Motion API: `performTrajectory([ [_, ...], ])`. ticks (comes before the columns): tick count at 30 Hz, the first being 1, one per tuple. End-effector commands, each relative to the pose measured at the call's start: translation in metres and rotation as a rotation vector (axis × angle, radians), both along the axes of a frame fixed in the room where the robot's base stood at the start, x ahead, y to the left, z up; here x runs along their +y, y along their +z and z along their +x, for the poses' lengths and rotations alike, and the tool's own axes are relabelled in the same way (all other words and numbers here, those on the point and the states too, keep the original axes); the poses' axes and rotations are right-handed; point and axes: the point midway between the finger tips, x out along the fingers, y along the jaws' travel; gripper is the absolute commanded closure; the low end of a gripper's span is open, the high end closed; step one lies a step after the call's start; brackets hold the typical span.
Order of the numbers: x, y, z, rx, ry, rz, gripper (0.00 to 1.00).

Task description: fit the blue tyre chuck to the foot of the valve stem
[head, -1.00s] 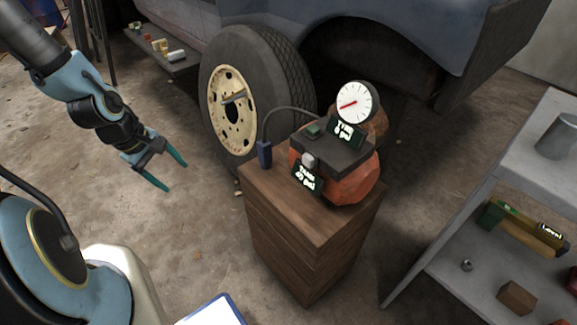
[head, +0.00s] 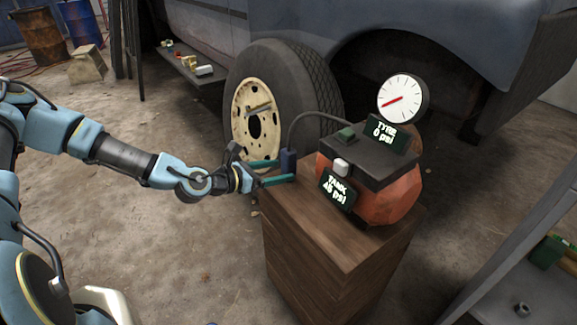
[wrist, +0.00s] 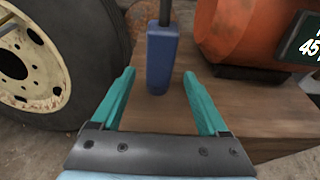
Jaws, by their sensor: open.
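In the wrist view the chuck (wrist: 162,58) is ahead of my gripper, centred in line with the gap between the fingers. My gripper (head: 279,172) is open, its teal fingers pointing at the chuck; in the wrist view the fingertips (wrist: 158,73) lie on either side of its line. Nothing is held. The wheel (head: 262,110) with its cream rim stands behind. A stem-like bar (head: 258,107) shows on the rim; its foot is too small to make out.
The orange compressor (head: 375,185) sits on the wooden cabinet (head: 335,245), with a dial gauge (head: 403,98) and displays reading TYRE 0 psi and TANK 45 psi. The vehicle body (head: 400,40) rises behind. A grey shelf (head: 520,250) is at right. Floor at left is open.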

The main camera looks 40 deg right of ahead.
Motion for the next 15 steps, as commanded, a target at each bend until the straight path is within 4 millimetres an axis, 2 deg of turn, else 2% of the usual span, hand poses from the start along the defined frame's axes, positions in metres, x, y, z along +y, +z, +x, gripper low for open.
performTrajectory([
  [3, -0.014, -0.004, -0.001, 0.0, -0.002, 0.001, 0.22],
  [9, -0.026, -0.007, -0.001, -0.003, -0.002, 0.001, 0.22],
  [15, -0.053, -0.014, -0.002, -0.003, -0.004, 0.002, 0.22],
])
